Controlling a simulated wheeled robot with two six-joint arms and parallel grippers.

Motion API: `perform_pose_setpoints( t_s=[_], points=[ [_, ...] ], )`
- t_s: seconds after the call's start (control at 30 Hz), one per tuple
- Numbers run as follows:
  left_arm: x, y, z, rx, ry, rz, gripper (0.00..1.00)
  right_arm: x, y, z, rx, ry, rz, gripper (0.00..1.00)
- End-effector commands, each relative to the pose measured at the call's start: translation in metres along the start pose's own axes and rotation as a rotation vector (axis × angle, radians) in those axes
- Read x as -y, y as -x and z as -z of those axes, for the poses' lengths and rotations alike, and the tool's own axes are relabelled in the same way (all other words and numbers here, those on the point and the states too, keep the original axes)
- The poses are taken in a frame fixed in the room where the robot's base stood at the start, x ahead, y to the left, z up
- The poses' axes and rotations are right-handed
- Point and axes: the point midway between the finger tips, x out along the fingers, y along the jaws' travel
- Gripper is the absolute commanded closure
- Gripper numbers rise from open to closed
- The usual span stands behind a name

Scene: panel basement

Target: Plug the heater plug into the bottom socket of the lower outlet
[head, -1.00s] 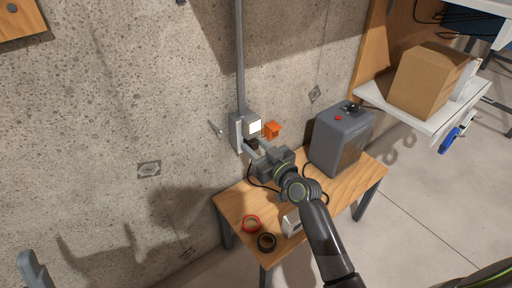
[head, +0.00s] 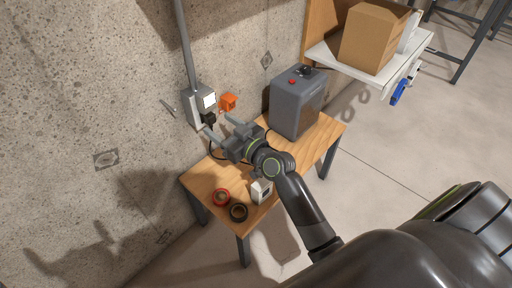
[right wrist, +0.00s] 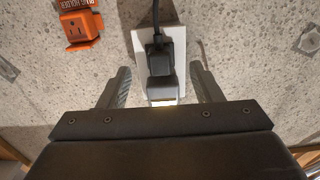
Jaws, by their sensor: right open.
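The black heater plug (head: 208,118) is at the lower part of the outlet on the wall, below a bright white face (head: 209,100). In the right wrist view the plug (right wrist: 158,52) sits against the white plate (right wrist: 181,44), its cord running toward the picture's top. Which socket it sits in, and how deep, is hidden. My right gripper (head: 220,125) is open and empty, a little out from the wall in front of the plug. In the right wrist view its fingers (right wrist: 161,75) stand on either side of the plug with gaps. My left gripper is not in view.
An orange plug holder (head: 228,102) is on the wall beside the outlet. The grey heater (head: 297,104) stands on the wooden table (head: 203,180), with red tape (head: 221,197), black tape (head: 238,212) and a small white device (head: 261,190). A shelf holds a cardboard box (head: 372,38).

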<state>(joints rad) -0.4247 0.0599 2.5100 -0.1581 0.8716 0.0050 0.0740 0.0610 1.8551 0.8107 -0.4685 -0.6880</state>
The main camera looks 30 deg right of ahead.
Motion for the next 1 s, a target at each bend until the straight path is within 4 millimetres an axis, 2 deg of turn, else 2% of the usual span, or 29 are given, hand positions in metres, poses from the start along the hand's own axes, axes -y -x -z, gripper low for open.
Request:
perform_pose_setpoints(
  t_s=[0.03, 0.2, 0.5, 0.7, 1.0],
  points=[
    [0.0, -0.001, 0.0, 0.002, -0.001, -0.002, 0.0, -0.001, 0.013, 0.0, 0.003, 0.002, -0.001, 0.41],
    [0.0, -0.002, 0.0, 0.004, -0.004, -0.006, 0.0, 0.0, 0.051, -0.001, 0.003, 0.003, 0.0, 0.41],
    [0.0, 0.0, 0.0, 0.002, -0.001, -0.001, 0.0, 0.0, 0.111, -0.001, 0.003, 0.002, 0.0, 0.41],
    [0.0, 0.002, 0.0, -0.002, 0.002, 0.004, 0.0, 0.0, 0.132, -0.001, 0.0, 0.002, 0.0, 0.41],
    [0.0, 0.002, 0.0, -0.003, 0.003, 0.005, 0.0, 0.0, 0.138, 0.001, -0.003, 0.001, -0.002, 0.41]
  ],
)
